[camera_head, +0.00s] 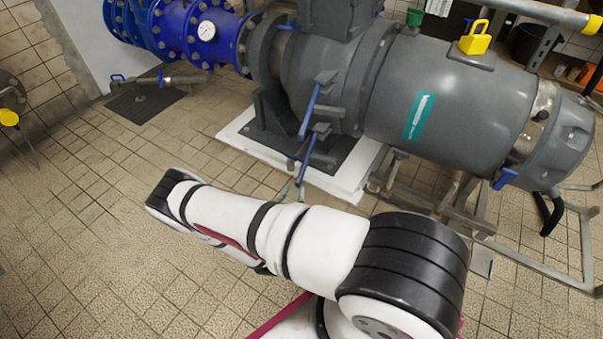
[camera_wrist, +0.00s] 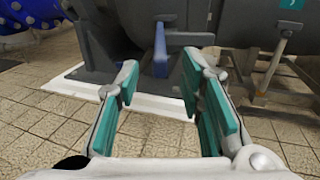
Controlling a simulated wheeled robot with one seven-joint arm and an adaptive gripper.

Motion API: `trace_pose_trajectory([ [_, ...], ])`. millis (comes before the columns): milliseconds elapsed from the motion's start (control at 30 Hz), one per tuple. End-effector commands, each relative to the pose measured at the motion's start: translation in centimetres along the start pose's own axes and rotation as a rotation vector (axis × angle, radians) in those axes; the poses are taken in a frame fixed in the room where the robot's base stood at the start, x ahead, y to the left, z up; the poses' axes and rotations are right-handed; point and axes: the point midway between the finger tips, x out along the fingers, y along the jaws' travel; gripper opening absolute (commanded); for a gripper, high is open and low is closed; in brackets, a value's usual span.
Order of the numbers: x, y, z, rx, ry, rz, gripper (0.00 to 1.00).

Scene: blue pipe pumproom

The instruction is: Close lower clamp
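Two clamps with blue levers sit one above the other on the grey pump in the head view. The upper lever (camera_head: 309,110) and the lower lever (camera_head: 305,160) both hang slanting downward. In the wrist view a blue lever (camera_wrist: 160,50) hangs ahead of my gripper, between its fingers in the picture; I cannot tell which lever it is. My gripper (camera_wrist: 163,75) is open, with teal pads apart and nothing seen held between them. In the head view my arm hides most of the gripper; small teal parts show just below the lower lever.
The grey pump (camera_head: 440,95) stands on a white plinth (camera_head: 345,182) close ahead of my gripper. Metal frame pipes (camera_head: 540,262) run at the right. Blue piping (camera_head: 185,30) with a gauge is at upper left. Tiled floor (camera_head: 80,220) is free at the left.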

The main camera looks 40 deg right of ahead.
Motion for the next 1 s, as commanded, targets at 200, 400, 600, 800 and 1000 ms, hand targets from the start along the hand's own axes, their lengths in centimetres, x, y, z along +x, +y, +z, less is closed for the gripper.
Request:
trace_pose_trajectory([
  [200,4.5,-0.1,-0.2,0.004,-0.002,-0.005,0.35],
  [400,7.9,-0.1,-0.1,0.002,-0.001,-0.005,0.35],
  [600,9.9,-0.1,-0.1,0.003,0.000,-0.003,0.35],
  [800,10.4,0.0,0.0,0.002,0.001,-0.002,0.35],
  [1000,10.4,0.0,0.0,0.001,0.001,-0.002,0.30],
])
